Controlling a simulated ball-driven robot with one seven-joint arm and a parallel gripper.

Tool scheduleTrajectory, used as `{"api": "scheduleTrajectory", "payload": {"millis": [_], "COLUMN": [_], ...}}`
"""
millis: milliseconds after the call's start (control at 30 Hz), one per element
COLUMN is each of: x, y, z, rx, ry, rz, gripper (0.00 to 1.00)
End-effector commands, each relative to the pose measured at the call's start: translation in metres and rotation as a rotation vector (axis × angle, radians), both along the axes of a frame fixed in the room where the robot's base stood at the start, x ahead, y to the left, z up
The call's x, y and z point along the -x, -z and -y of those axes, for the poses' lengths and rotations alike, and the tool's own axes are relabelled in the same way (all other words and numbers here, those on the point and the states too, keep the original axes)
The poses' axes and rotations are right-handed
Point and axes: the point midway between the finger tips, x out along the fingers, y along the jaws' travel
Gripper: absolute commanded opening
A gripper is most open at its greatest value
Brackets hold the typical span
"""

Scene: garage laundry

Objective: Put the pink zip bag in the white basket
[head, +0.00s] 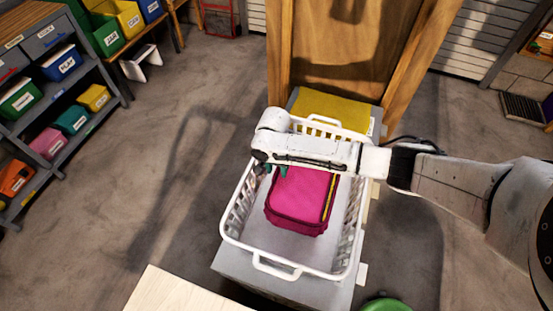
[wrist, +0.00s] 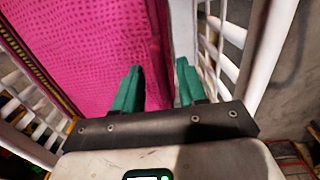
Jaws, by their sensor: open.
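The pink zip bag (head: 297,205) lies inside the white basket (head: 276,264) in the head view, resting toward the middle of its floor. It shows a yellow-and-black strip along its right edge. My gripper (head: 272,170) is over the basket at the bag's upper left. The basket wall (wrist: 222,60) is close to the right finger. My arm hides part of the basket's far side.
The basket stands on a grey surface (head: 232,267). A yellow item (head: 335,107) lies behind it, before a wooden panel (head: 340,45). A shelf with colored bins (head: 60,95) is at the left. A pale wooden top (head: 175,292) is in front. Open floor lies left.

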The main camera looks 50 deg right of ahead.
Motion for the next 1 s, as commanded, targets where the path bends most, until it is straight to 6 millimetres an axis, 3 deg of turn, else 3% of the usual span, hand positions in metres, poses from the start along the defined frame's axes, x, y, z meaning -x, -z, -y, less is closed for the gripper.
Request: {"api": "scheduleTrajectory", "payload": {"millis": [500, 833, 933, 1000], "x": [-0.004, -0.005, -0.014, -0.027], "y": [-0.094, -0.112, -0.116, -0.124], "z": [-0.002, -0.003, -0.022, -0.052], "rx": [0.000, -0.001, -0.024, -0.063], "ry": [-0.001, -0.003, -0.048, -0.121], "rz": [0.001, 0.002, 0.031, 0.080], "gripper": [0.41, 0.41, 0.41, 0.41]}}
